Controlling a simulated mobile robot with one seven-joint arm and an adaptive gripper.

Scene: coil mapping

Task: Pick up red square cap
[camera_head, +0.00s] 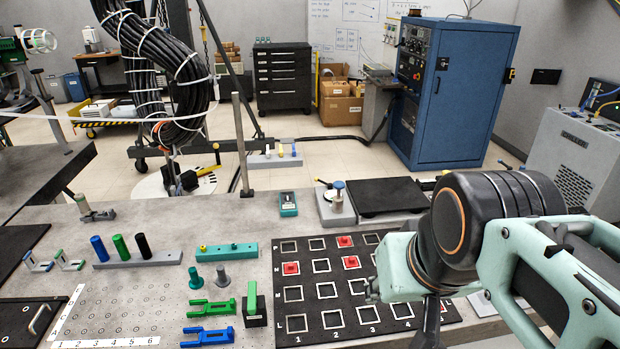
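Several square-slotted positions fill a black board (305,336) on the bench, with row letters at its left and numbers along its front. My pale green and black arm hides the board's right part and most of the gripper. Whether its fingers are open or hold anything does not show.
Left of the board stand a green block on a black base (254,308), green and blue forked parts (207,336), and a teal bar (229,252). A black plate (376,196) and a post with a blue knob (338,196) stand behind the board.

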